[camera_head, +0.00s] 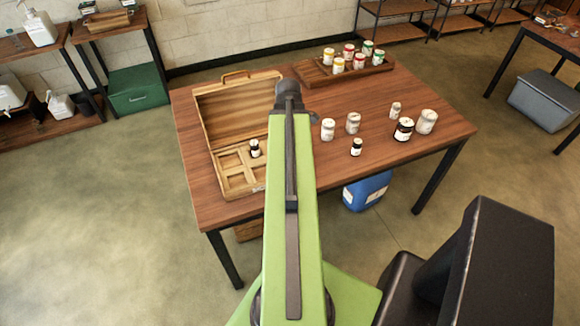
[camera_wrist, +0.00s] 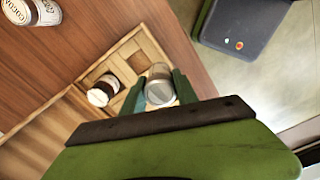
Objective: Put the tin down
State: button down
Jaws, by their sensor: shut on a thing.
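My gripper (camera_wrist: 158,88) is shut on a tin (camera_wrist: 160,92) with a plain grey lid, seen from above in the wrist view. The tin is over the compartments of the open wooden case (camera_wrist: 146,36); I cannot tell whether it touches the case floor. A dark jar with a white label (camera_wrist: 103,91) stands in a compartment beside my gripper. In the head view the case (camera_head: 223,181) is on the left of the table, and the dark jar (camera_head: 255,148) shows in it. My arm hides the gripper and held tin there.
Several white and dark jars, one a dark jar (camera_head: 404,130), stand on the right of the table (camera_head: 400,170). A wooden tray (camera_head: 318,75) of colour-labelled jars is at the back. The case's raised lid (camera_head: 240,108) stands at the case's far side.

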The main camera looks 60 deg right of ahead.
jog(key=s+d+m+p, duration=0.1)
jog(key=s+d, duration=0.5)
jog(key=d, duration=0.7)
jog(key=w+a+f+b, duration=0.4)
jog(key=w+a, duration=0.1)
jog(key=w+a+f+b, duration=0.2)
jog(key=w+a+b, duration=0.1)
jog(key=shift+w+f, duration=0.1)
jog(key=shift+w, duration=0.05)
jog(key=shift+w+a, duration=0.15)
notch_tip(320, 180, down, 4)
jog(key=b, duration=0.4)
jog(key=shift+f, duration=0.2)
jog(key=shift+r, duration=0.25)
jog(key=shift+f, duration=0.2)
jog(key=c, duration=0.9)
grip_release()
jog(key=shift+c, duration=0.2)
